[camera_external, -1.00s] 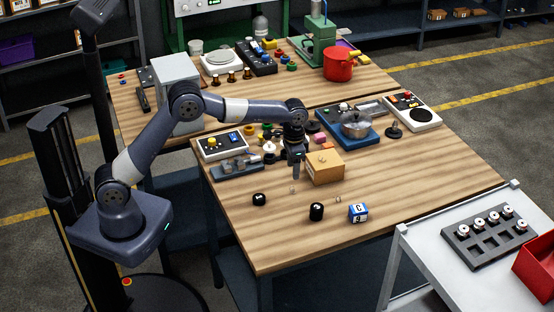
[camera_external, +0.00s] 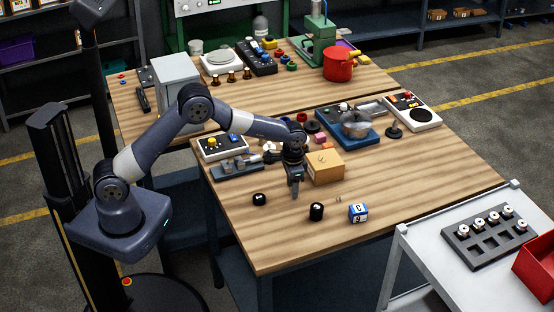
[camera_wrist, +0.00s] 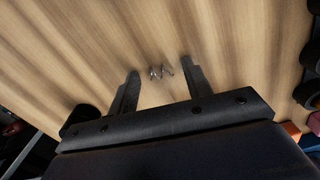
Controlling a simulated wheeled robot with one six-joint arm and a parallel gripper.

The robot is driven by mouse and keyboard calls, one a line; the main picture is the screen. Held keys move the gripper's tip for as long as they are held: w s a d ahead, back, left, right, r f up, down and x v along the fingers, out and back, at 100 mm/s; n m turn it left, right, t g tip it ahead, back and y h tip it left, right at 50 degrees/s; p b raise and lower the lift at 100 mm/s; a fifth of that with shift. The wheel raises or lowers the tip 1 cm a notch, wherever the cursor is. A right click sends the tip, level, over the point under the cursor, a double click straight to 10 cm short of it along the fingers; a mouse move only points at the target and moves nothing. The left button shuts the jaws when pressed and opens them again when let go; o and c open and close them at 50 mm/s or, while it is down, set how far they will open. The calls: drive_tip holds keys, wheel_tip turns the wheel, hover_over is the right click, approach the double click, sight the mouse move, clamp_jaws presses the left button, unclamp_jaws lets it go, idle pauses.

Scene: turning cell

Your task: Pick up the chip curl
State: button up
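The chip curl (camera_wrist: 160,72) is a small, shiny silver coil lying on the wooden tabletop. In the wrist view it lies between the tips of my gripper's two dark fingers, with bare wood showing on both sides of it. My gripper (camera_external: 295,194) is open and empty, pointing down close to the table. I cannot tell whether the fingertips touch the wood. In the external view my gripper hides this curl. Another tiny metallic piece (camera_external: 338,199) lies on the table to the right of my gripper.
A cardboard-coloured box (camera_external: 326,165) stands just behind and right of my gripper. The table front is mostly clear.

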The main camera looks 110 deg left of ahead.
drive_tip(key=c, duration=0.9)
drive_tip(key=shift+r, duration=0.15)
